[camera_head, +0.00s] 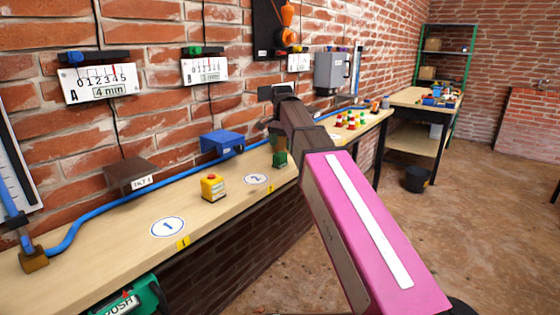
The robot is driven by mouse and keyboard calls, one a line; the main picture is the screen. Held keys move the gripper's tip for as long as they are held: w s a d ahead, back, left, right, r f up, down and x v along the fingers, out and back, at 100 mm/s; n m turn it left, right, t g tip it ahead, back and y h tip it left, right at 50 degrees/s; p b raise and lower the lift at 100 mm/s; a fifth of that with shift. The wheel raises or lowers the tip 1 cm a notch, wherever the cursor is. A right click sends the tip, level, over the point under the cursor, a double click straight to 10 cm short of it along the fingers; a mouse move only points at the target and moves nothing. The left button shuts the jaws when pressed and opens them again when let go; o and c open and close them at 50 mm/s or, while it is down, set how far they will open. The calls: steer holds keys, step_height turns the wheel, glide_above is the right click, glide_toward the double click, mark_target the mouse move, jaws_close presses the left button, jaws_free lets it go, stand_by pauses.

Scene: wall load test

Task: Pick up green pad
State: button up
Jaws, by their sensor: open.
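A small green block (280,159), which looks like the green pad, is on the long wooden bench near its front edge, just right of the white disc marked 2 (255,179). My gripper (278,143) points down right above it, at the end of my pink and dark arm. The jaws are open. The fingers are small and dark here, and I cannot tell whether they touch the block or reach around it. A larger green device marked PUSH (125,302) shows at the bottom edge, below the bench front.
On the bench (110,235) stand a yellow block with a red top (213,187), a blue bracket (221,141), a brown tilt box (130,174) and a blue hose (95,215). Several coloured pieces (350,121) stand farther right. The brick wall with gauges rises behind.

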mark_target(280, 153)
steer(key=shift+w+a+f, duration=0.1)
steer(key=shift+a+f, duration=0.1)
steer(key=shift+f, duration=1.55)
steer(key=shift+w+a+f, duration=0.1)
steer(key=shift+a+f, duration=0.05)
steer(key=shift+f, duration=1.6)
steer(key=c, duration=1)
